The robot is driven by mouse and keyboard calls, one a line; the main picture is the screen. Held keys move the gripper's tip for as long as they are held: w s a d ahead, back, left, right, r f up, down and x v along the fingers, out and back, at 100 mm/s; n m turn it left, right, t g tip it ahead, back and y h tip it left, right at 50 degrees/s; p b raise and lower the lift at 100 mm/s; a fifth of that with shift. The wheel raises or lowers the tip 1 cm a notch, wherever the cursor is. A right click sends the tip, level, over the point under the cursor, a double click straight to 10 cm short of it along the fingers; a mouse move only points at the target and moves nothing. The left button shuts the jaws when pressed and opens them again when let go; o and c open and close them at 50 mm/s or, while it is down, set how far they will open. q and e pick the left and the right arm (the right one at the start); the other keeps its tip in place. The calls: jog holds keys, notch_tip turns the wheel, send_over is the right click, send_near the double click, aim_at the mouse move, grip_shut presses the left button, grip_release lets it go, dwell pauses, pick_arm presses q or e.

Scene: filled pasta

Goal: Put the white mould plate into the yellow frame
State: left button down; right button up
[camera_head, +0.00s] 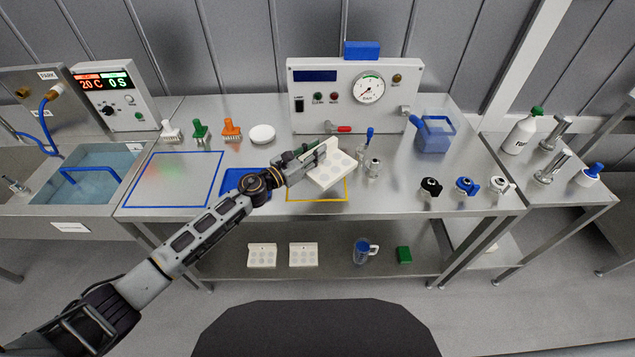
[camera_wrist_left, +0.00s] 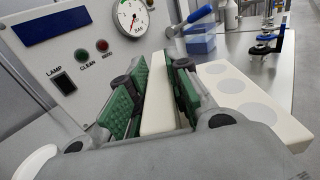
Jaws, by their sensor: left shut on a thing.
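The white mould plate (camera_head: 329,170) has rows of round hollows. In the head view it is tilted and held above the yellow frame (camera_head: 318,199), a thin outline on the steel table that it partly covers. My left gripper (camera_head: 318,155) is shut on the edge of the plate. In the left wrist view the green finger pads (camera_wrist_left: 157,92) lie on both sides of the plate's white edge block, and the plate (camera_wrist_left: 235,95) extends to the right. My right gripper is not in view.
A grey machine with a dial (camera_head: 350,95) stands behind the frame. A blue tray (camera_head: 232,181) lies to the left, partly behind my arm. A blue-outlined area (camera_head: 172,180) is clear. Two more white plates (camera_head: 303,255) lie on the lower shelf.

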pick_arm(q)
jog(key=shift+w+a+r+n+t+y, duration=0.15)
jog(key=shift+w+a+n+t+y, duration=0.2)
jog(key=shift+w+t, duration=0.1)
dwell(0.4)
